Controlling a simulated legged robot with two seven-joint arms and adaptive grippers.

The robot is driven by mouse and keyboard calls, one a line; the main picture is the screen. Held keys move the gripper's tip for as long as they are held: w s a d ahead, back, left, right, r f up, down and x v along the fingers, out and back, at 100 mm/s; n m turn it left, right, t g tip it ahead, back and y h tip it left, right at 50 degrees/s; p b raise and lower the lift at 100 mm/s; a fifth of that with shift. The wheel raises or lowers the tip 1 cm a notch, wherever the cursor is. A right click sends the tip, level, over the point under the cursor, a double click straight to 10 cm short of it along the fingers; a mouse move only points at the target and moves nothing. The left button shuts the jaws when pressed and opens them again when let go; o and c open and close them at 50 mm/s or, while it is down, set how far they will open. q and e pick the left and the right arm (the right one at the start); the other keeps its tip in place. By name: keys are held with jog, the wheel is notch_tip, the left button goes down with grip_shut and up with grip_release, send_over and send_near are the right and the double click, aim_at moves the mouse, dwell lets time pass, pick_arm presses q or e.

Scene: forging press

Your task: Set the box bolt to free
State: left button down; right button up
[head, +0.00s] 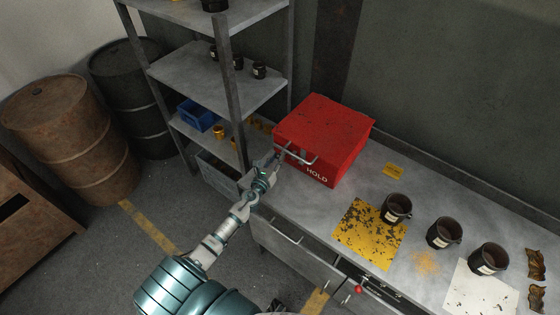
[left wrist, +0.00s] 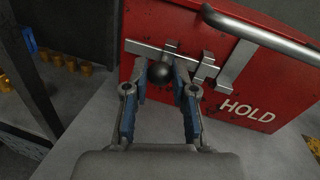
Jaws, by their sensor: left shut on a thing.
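The red box (head: 325,130) stands on the grey bench, its front face toward me with the white word HOLD on it. In the left wrist view, the bolt (left wrist: 208,68) is a flat grey bar across the box front (left wrist: 265,75), with a dark round knob (left wrist: 160,73). My left gripper (head: 277,157) is at the left part of the box front. In the wrist view its two fingers (left wrist: 161,68) are shut on the knob, one on each side. The knob is left of the word HOLD. My right gripper is not in view.
A grey bar handle (left wrist: 262,34) juts from the box front just above the bolt. Black mugs (head: 396,208), a yellow worn mat (head: 370,232) and a white sheet (head: 480,290) lie to the right on the bench (head: 405,180). A metal shelf (head: 215,75) stands behind left.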

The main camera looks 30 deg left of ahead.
pick_arm(q)
jog(key=c, duration=1.1)
grip_release()
jog(key=shift+a+f, duration=0.1)
jog(key=shift+a, duration=0.15)
jog(key=shift+c, duration=0.2)
jog(key=shift+o, duration=1)
jog(key=shift+a, duration=0.2)
jog(key=shift+a+f, duration=0.1)
jog(key=shift+s, duration=0.2)
jog(key=s, duration=0.7)
jog(key=s+d, duration=0.1)
jog(key=s, duration=0.2)
jog(key=shift+s+d+f, duration=0.1)
jog(key=shift+s, duration=0.6)
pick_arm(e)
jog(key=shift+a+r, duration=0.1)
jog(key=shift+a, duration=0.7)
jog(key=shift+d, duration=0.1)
